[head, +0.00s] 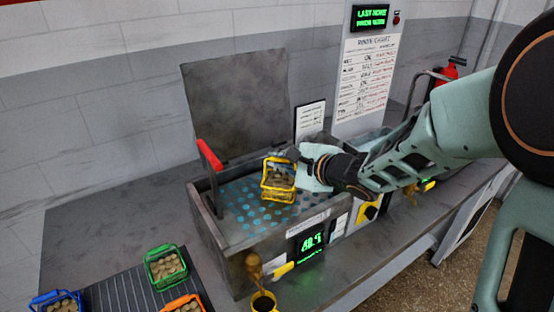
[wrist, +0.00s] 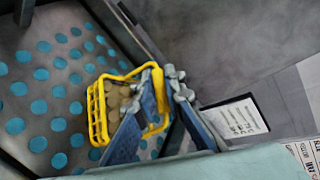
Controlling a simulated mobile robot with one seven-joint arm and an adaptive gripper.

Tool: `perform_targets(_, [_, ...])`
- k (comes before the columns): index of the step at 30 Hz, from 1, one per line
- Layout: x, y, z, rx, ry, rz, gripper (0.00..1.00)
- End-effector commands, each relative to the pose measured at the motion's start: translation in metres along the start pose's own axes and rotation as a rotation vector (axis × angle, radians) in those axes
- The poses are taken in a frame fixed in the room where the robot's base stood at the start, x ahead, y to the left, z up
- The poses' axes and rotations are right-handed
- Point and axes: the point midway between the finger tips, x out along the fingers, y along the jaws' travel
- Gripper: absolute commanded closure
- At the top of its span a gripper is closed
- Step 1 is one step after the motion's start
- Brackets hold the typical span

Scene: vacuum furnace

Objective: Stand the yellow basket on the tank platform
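The yellow basket (head: 277,188) holds several brown round pieces. It is over the tank platform (head: 238,207), a pale plate with blue dots inside the open grey tank. The basket (wrist: 98,112) and the dotted platform (wrist: 60,125) also show in the wrist view. My gripper (head: 294,155) is at the top of the basket. I cannot tell whether the basket's bottom touches the platform.
The tank's dark lid (head: 235,105) stands open behind, with a red-ended lever (head: 209,155) at the left. Green (head: 165,267), blue (head: 57,301) and orange (head: 184,303) baskets stand at the front left. A lit display (head: 311,243) is on the tank front.

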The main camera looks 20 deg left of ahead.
Motion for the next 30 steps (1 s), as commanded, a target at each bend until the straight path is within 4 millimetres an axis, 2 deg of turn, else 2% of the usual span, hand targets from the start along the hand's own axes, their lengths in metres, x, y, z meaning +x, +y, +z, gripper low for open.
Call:
perform_targets(1, [0.000, 0.000, 0.000, 0.000, 0.000, 0.000, 0.85])
perform_targets(5, [0.000, 0.000, 0.000, 0.000, 0.000, 0.000, 0.73])
perform_targets(15, [-0.002, -0.003, 0.001, -0.002, 0.000, 0.000, 0.73])
perform_targets(20, [-0.028, -0.005, 0.001, 0.000, 0.003, -0.001, 0.73])
perform_targets(30, [-0.099, -0.005, 0.001, 0.000, 0.003, -0.001, 0.73])
